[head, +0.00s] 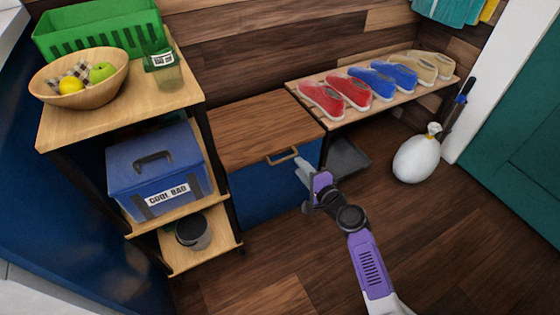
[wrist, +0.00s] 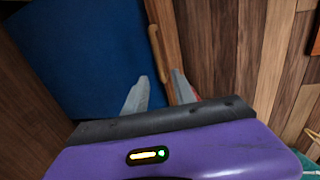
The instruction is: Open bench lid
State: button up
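The bench is a blue box (head: 262,197) with a brown wooden lid (head: 262,125). The lid lies flat and looks closed. A light wooden bar handle (head: 283,155) is at the lid's front edge. In the wrist view the handle (wrist: 155,45) runs lengthwise ahead of my fingertips, beside the blue front (wrist: 80,60). My gripper (head: 302,166) is just right of the handle in the head view. Its two grey fingers are apart in the wrist view (wrist: 160,82), with the handle's near end in line with the gap. I cannot tell whether they touch it.
A shelf unit (head: 125,118) with a cool bag (head: 157,168), fruit bowl (head: 85,82) and green basket (head: 100,30) stands close left. A shoe bench (head: 385,98) with several shoes adjoins right, a grey tray (head: 347,160) below. A white round object (head: 415,160) stands farther right. Front floor is clear.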

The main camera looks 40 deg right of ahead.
aim_at(290, 156)
jog(key=b+x, duration=0.1)
jog(key=x, duration=0.6)
jog(key=shift+w, duration=0.25)
grip_shut()
jog(key=shift+f, duration=0.1)
dwell(1.1)
